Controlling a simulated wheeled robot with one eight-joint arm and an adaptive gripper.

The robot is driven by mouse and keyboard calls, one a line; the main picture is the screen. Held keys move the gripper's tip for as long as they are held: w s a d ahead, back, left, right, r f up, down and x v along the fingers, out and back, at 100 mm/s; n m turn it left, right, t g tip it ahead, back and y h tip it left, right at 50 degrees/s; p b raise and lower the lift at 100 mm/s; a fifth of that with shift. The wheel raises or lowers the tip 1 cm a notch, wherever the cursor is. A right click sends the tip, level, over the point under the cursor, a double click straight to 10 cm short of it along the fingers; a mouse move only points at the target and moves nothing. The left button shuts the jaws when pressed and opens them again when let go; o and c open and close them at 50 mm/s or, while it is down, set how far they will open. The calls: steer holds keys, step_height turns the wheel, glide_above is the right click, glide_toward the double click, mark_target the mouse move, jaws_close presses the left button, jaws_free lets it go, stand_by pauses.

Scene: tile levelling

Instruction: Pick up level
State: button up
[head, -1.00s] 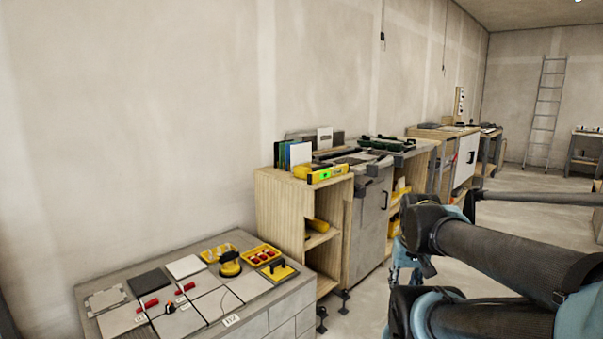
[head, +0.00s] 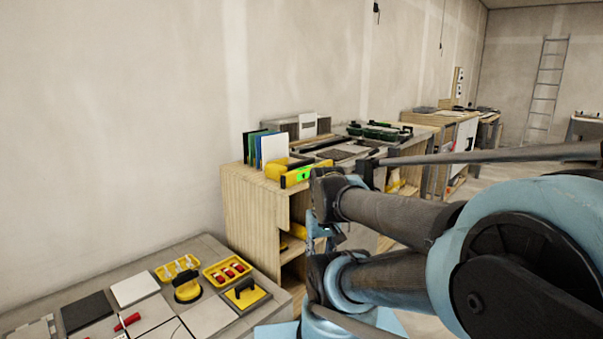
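The level (head: 305,174) is a yellow bar with a bright green vial. It lies along the front edge of the top of a light wooden shelf unit (head: 250,210), beside a few upright coloured boards. My arm shows on the right, and its dark and blue links reach in front of the shelf's right side. I cannot make out my gripper's fingers in this view. Nothing of mine visibly touches the level.
A low tiled block (head: 215,250) at the lower left holds tiles, yellow trays (head: 227,270) and a black-and-yellow suction lifter (head: 187,287). Workbenches (head: 440,120) with tools run along the wall beyond the shelf. A ladder (head: 545,90) leans at the far wall.

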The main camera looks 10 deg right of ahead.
steer(key=shift+o, duration=0.6)
steer(key=shift+w, duration=0.1)
steer(key=shift+o, duration=0.4)
steer(key=shift+s+r, duration=0.2)
steer(key=shift+r, duration=0.05)
step_height(320, 180, up, 30)
steer(key=m+g, duration=0.2)
steer(key=m, duration=0.9)
glide_above(301, 170)
steer(key=f, duration=1.1)
steer(key=shift+w+a+f, duration=0.15)
steer(key=shift+a+f, duration=0.05)
steer(key=shift+f, duration=0.15)
steer(key=shift+w+d+f, duration=0.1)
steer(key=shift+d+f, duration=0.05)
steer(key=shift+f, duration=2.5)
jaws_close()
